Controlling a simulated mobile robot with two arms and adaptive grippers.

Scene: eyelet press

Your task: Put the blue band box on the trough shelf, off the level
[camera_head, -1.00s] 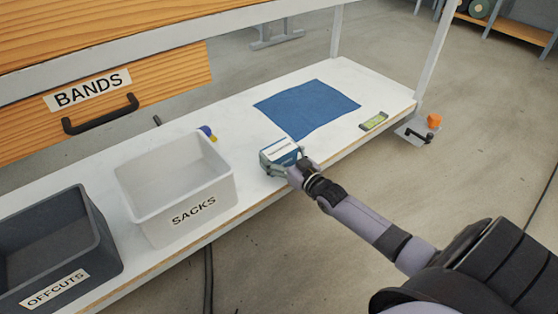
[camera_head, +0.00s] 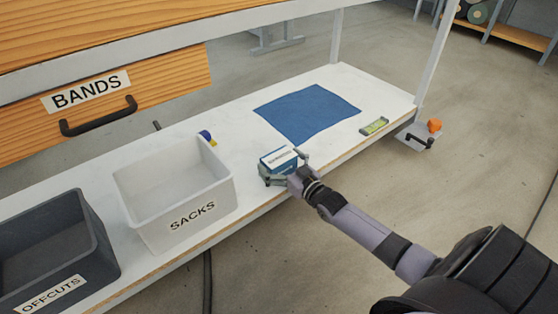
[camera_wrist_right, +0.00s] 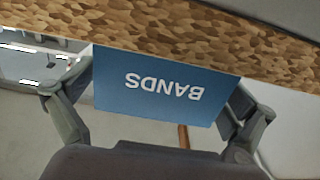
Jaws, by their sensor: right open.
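The blue band box (camera_head: 279,160) rests on the white trough shelf (camera_head: 238,140) near its front edge, between the SACKS bin and the blue cloth. The level (camera_head: 374,126), yellow-green, lies well to the right of the box, apart from it. My right gripper (camera_head: 283,169) is open at the front edge, its fingers spread on both sides of the box. In the right wrist view the box (camera_wrist_right: 165,88) shows an upside-down BANDS face between the parted fingers (camera_wrist_right: 160,98). My left gripper is out of view.
The SACKS bin (camera_head: 150,220) and the grey OFFCUTS bin (camera_head: 92,255) stand on the left of the shelf. A blue cloth (camera_head: 307,112) lies flat behind the box. A small blue and yellow item (camera_head: 207,137) lies behind the SACKS bin. A BANDS drawer (camera_head: 180,88) hangs above.

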